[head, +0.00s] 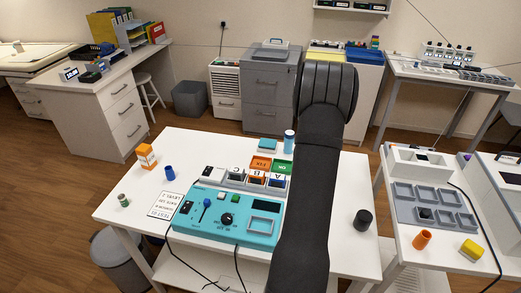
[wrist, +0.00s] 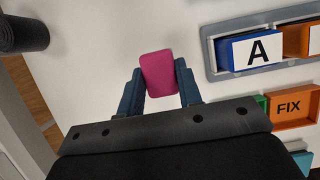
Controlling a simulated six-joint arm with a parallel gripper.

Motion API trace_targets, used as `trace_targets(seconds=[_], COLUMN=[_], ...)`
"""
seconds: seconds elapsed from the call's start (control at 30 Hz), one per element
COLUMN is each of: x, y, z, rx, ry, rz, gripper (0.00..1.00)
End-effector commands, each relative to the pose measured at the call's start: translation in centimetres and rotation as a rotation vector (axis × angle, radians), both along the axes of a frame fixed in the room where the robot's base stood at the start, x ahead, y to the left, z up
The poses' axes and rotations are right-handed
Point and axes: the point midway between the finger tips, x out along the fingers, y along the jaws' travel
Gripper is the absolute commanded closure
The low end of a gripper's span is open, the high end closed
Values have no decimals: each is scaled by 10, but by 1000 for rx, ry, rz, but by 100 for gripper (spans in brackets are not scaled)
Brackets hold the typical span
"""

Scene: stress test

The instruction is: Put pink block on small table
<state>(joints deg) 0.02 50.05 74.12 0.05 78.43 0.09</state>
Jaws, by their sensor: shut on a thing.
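The pink block (wrist: 159,74) is between the two blue fingers of my gripper (wrist: 160,88) in the wrist view, and the gripper is shut on it. White tabletop shows around the block; I cannot tell whether the block touches it. In the head view my dark arm hides the gripper and the block. The white table (head: 140,192) stands in front of me in the head view. A second white table (head: 398,252) stands to its right. I cannot tell which table is the small one.

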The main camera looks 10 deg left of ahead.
Motion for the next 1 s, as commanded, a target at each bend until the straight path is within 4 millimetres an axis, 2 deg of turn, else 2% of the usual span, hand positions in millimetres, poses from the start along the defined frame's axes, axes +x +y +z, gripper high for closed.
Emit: trace_targets(seconds=[0.43,0.77,1.0], x=[1,13,26], y=[0,30,61], z=[136,123,119], rx=[0,1,3], ry=[-7,0,0], rz=[2,-376,-792], gripper=[93,93,93])
